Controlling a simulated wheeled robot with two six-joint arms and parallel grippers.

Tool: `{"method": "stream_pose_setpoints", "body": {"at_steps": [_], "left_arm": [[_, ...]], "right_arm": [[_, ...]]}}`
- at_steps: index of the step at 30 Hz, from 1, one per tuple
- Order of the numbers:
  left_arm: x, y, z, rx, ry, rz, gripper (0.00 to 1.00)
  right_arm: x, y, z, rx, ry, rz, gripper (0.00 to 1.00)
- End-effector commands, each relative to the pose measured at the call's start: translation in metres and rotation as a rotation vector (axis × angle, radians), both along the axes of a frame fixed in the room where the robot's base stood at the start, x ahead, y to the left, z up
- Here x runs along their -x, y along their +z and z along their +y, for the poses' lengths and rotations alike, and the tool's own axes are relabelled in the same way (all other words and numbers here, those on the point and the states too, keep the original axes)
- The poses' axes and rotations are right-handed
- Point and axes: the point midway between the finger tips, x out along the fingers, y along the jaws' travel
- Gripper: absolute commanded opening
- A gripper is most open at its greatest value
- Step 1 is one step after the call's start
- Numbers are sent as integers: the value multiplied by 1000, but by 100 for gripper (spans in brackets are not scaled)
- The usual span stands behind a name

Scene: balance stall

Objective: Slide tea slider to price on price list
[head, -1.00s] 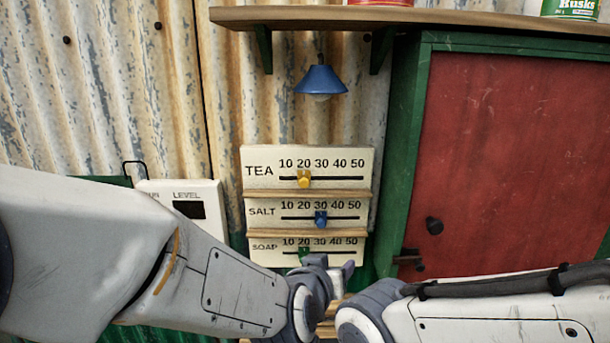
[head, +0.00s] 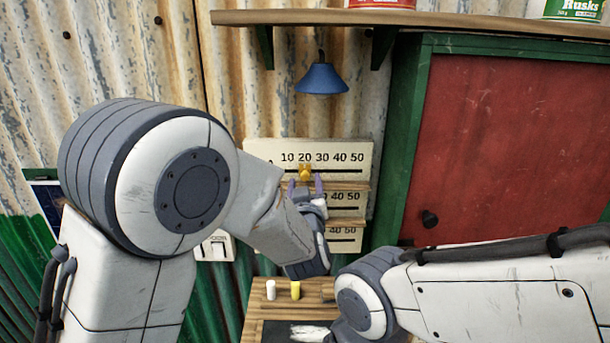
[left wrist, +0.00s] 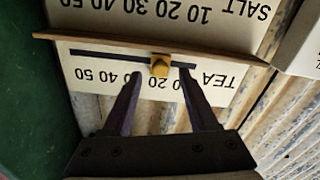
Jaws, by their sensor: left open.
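The tea slider is a yellow knob (head: 305,173) on the track of the top scale board (head: 358,150), at about the 20 mark. The left wrist view shows the same yellow knob (left wrist: 160,65) upside down, on the board marked TEA. My left gripper (head: 305,186) is open, with one finger on each side of the knob. In the left wrist view the open left gripper (left wrist: 160,74) has gaps between its fingertips and the knob; contact is not visible. My right arm shows at lower right, but its gripper does not. I cannot make out a price list.
The salt and soap boards (head: 352,238) below are partly covered by my left arm. A blue lamp (head: 321,79) hangs above, under a shelf (head: 420,18). A red cabinet door (head: 520,140) stands to the right. A wooden counter (head: 258,328) holds white and yellow sticks.

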Motion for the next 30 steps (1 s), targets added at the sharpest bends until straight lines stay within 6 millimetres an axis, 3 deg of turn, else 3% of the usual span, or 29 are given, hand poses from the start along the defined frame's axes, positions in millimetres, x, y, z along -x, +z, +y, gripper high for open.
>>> {"method": "stream_pose_setpoints", "body": {"at_steps": [4, 13, 14, 18, 30], "left_arm": [[-12, 1, 0, -1, 0, 0, 59], [-15, 0, 0, -1, -1, 0, 59], [-15, 0, 0, -1, -1, 0, 55], [-15, 0, 0, -1, -1, 0, 2], [-15, 0, 0, -1, -1, 0, 0]], "right_arm": [[0, 6, 0, 0, 0, 0, 0], [0, 6, 0, 0, 0, 0, 0], [0, 6, 0, 0, 0, 0, 0], [0, 6, 0, 0, 0, 0, 0], [0, 6, 0, 0, 0, 0, 0]]}}
